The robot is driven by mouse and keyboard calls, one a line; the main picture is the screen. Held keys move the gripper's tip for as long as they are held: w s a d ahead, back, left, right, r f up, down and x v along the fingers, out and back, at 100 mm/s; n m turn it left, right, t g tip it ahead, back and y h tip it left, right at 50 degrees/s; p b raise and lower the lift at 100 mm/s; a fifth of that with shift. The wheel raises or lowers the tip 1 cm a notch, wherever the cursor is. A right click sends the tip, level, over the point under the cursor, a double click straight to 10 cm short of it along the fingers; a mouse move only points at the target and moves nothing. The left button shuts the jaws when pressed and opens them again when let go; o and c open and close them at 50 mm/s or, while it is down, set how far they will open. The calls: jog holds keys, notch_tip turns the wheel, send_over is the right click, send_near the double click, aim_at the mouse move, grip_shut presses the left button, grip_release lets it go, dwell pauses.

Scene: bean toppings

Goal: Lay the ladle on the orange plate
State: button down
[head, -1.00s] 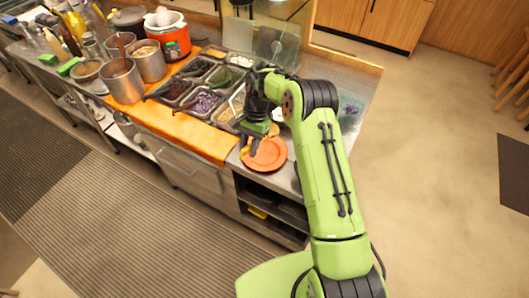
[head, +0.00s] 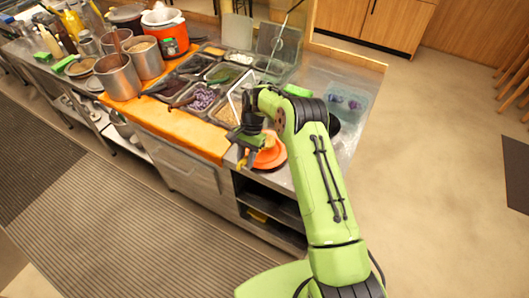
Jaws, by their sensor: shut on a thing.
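The orange plate (head: 271,157) lies on the steel counter near its front edge, right of the orange board, partly covered by my gripper and wrist. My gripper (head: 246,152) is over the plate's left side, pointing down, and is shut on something. A small yellowish strip (head: 241,162) shows at its fingers; it appears to be part of the ladle, but most of the held thing is hidden. I cannot tell whether it touches the plate.
Topping pans (head: 202,98) stand left of and behind my gripper. A thin upright rod (head: 285,38) rises behind the pans.

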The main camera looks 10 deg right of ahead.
jog(key=c, duration=0.8)
grip_release()
jog(key=shift+r, duration=0.15)
jog(key=p+v, duration=0.2)
jog(key=v, duration=1.3)
jog(key=shift+w+d+r, duration=0.1)
jog(key=shift+r, duration=0.2)
